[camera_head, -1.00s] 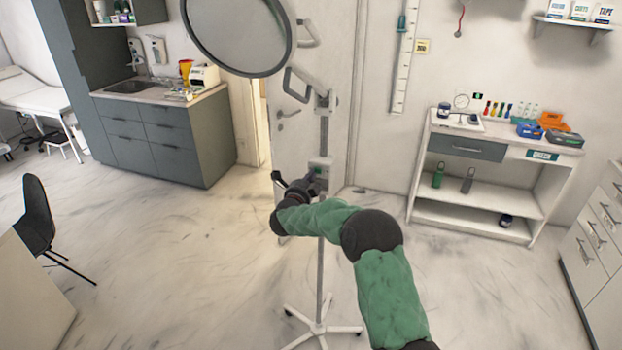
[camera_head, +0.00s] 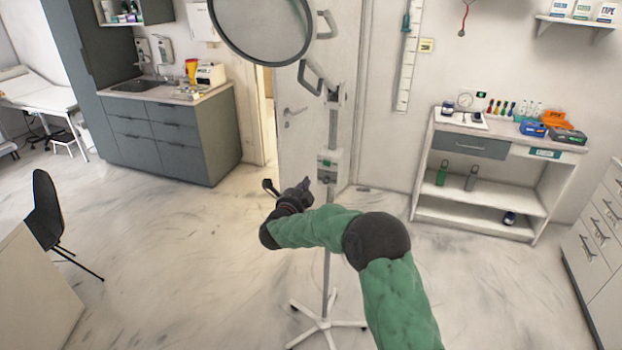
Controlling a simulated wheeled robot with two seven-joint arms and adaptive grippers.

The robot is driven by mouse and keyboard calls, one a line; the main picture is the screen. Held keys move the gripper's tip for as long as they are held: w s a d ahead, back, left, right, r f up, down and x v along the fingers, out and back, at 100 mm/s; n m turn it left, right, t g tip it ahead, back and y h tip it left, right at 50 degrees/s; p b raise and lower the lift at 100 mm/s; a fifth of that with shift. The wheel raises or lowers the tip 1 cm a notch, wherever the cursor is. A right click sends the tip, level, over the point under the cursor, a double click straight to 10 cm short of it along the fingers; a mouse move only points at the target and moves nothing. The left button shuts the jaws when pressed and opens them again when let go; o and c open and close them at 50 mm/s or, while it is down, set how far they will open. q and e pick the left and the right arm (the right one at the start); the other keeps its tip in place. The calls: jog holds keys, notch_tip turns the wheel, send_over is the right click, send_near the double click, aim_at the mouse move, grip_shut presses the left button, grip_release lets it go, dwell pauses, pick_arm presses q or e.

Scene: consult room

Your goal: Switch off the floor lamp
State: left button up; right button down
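The floor lamp stands in the middle of the view on a pole (camera_head: 327,262) with a white wheeled base (camera_head: 324,325). Its large round dark-rimmed head (camera_head: 262,28) is at the top. A small control box (camera_head: 328,163) with a green part sits on the pole. My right gripper (camera_head: 288,190) is in front of the pole, a little below and left of the box, and appears apart from the box. My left gripper is not in view.
A door (camera_head: 300,130) is behind the lamp. A grey sink cabinet (camera_head: 165,140) stands at the left back, and a white shelf unit (camera_head: 478,205) at the right. A black chair (camera_head: 45,212) is at the left. The floor around the lamp base is clear.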

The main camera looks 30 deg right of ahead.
jog(key=shift+w+a+v, duration=0.1)
jog(key=shift+w+v, duration=0.05)
jog(key=shift+v, duration=0.8)
jog(key=shift+w+a+v, duration=0.1)
jog(key=shift+a+v, duration=0.05)
jog(key=shift+v, duration=0.8)
